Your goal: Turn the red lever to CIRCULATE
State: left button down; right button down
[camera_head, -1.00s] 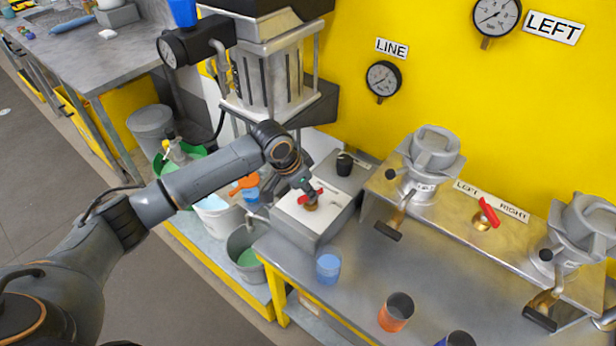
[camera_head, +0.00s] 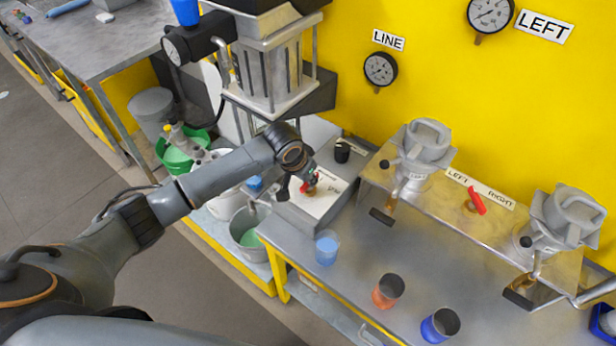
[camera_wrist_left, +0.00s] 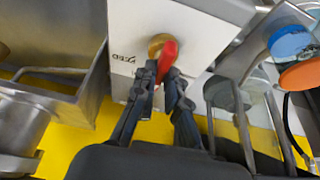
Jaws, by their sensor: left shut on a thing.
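The red lever (camera_wrist_left: 168,58) sits on a brass hub (camera_wrist_left: 158,43) on the white panel of a grey box. In the left wrist view it lies between the two fingers of my left gripper (camera_wrist_left: 168,82), which is shut on it. A label reading FEED (camera_wrist_left: 122,60) shows left of the hub. In the head view, the left gripper (camera_head: 304,189) partly covers the red lever (camera_head: 312,179) on the white-topped box (camera_head: 322,203). No CIRCULATE label is readable. My right gripper is not in view.
Another red lever (camera_head: 475,201) stands on the metal bench between LEFT and RIGHT labels. A black knob (camera_head: 342,150) is behind the white panel. A light blue cup (camera_head: 327,248), an orange cup (camera_head: 388,291) and a blue cup (camera_head: 440,325) stand on the table. A bucket (camera_head: 246,228) stands left of it.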

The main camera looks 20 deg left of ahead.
pick_arm(q)
jog(key=c, duration=1.4)
grip_release()
jog(key=v, duration=1.2)
jog(key=shift+w, duration=0.1)
